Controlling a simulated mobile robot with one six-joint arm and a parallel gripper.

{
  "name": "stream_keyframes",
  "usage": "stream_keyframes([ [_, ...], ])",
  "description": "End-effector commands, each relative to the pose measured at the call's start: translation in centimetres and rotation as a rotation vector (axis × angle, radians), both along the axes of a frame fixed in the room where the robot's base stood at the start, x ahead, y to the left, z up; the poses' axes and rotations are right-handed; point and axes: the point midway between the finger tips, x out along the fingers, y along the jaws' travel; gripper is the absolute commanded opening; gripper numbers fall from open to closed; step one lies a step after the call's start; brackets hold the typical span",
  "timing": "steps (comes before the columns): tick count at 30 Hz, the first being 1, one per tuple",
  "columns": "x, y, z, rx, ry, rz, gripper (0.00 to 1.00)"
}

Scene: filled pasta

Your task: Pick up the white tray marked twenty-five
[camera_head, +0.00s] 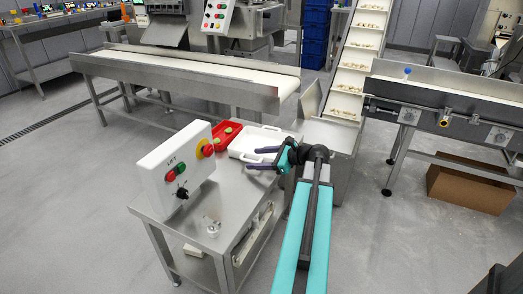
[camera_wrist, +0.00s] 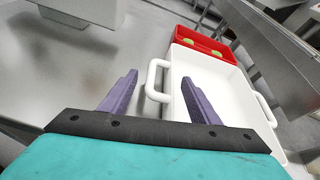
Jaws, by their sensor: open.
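The white tray (camera_head: 262,136) sits on the steel table beside the red tray. In the wrist view the white tray (camera_wrist: 218,80) is a shallow, empty-looking box with a loop handle on each of two opposite sides. Its near handle (camera_wrist: 152,82) appears between the two purple fingers of my gripper (camera_wrist: 159,76). The fingers are spread apart; I cannot tell whether they touch the handle or how high they are. In the head view my gripper (camera_head: 252,158) is at the tray's near right side and partly covers it. No number is readable on the tray.
A red tray (camera_wrist: 185,34) with green pieces adjoins the white tray's far side. A white control box (camera_head: 172,165) with buttons stands on the table (camera_head: 215,205) to the left. A conveyor (camera_head: 190,70) runs behind. The table's front part is mostly clear.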

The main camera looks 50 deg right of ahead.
Motion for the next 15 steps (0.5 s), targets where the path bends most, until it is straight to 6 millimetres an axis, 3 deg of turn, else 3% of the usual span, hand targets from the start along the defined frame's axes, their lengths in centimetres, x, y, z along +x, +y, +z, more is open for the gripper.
stream_keyframes([
  [6, 2.0, 0.5, -0.9, -0.001, 0.000, 0.001, 0.56],
  [15, 2.3, 0.6, -0.9, 0.000, 0.000, 0.001, 0.56],
])
